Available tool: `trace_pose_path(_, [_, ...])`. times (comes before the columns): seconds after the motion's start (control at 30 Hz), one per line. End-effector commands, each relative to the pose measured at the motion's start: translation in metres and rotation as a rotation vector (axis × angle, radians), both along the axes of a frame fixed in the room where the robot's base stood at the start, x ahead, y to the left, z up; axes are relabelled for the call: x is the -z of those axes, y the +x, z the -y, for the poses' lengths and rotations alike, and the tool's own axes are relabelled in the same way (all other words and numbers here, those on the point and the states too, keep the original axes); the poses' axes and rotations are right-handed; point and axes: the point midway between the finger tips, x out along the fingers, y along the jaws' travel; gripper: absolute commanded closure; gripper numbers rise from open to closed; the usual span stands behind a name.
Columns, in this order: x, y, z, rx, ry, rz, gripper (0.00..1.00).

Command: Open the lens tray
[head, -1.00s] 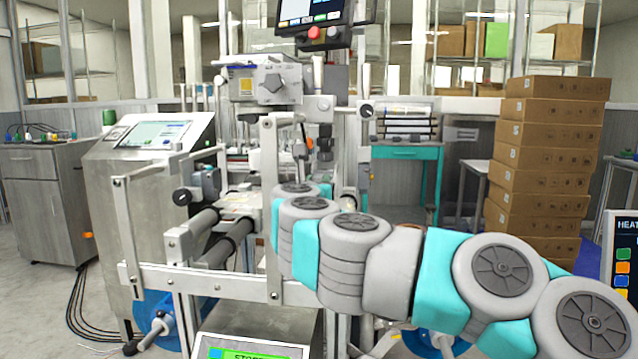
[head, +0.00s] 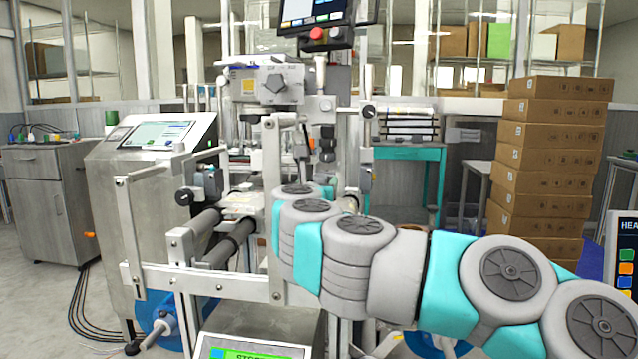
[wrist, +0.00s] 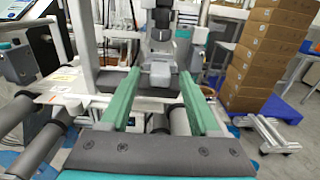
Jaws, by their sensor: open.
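My gripper (wrist: 159,77) is open, with two long green fingers reaching forward and apart in the wrist view. Nothing is held between them. A small grey block (wrist: 161,73) with a dark post above it shows past the fingertips on the machine; I cannot tell whether they touch it. In the head view my arm's grey and teal links hide the gripper. The machine (head: 268,86) stands at the centre, with a grey head, posts and rollers. I cannot pick out the lens tray with certainty in either view.
Dark rollers (head: 222,252) and a white frame rail lie left of my arm. A steel console (head: 150,215) stands further left. A tall stack of brown boxes (head: 548,165) stands at right, with a teal table (head: 412,153) behind. Open floor shows at far left.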

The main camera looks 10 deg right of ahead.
Motion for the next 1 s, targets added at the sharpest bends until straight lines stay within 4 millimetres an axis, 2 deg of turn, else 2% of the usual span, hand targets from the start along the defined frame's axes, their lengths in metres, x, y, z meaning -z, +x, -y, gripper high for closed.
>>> trace_pose_path(0.4, [-0.001,-0.056,-0.019,-0.005,0.002,0.003,0.38])
trace_pose_path(0.5, [-0.001,-0.064,-0.021,-0.004,0.002,0.003,0.38])
trace_pose_path(1.0, [0.000,-0.067,-0.021,0.000,0.000,0.001,0.38])
